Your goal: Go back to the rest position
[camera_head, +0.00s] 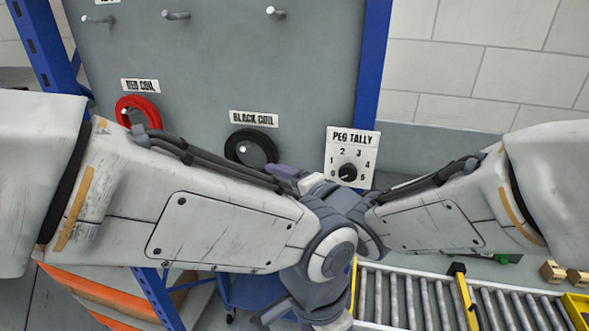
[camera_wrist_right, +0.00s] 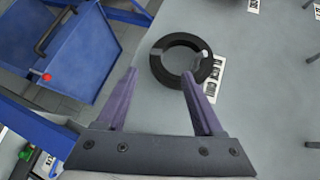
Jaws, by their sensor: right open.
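My right gripper (camera_wrist_right: 160,74) is open in the right wrist view, its two purple fingers apart with nothing between them. The black coil (camera_wrist_right: 163,68) lies beyond the fingertips, its ring around a pale peg on the grey board. In the head view it shows under the BLACK COIL label (camera_head: 268,142). In that view only a purple part of my right gripper (camera_head: 286,172) shows beside the coil, behind my left arm. I cannot tell whether it touches the coil. My left arm crosses the middle of the head view and its wrist bends down; its gripper fingers do not show.
A red coil (camera_head: 150,106) hangs on the board (camera_head: 205,65) at left; several pegs above are bare. A PEG TALLY dial (camera_head: 351,150) is at right. A roller conveyor (camera_head: 400,295) runs below right. A blue bin (camera_wrist_right: 95,60) shows in the wrist view. My arms cross closely.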

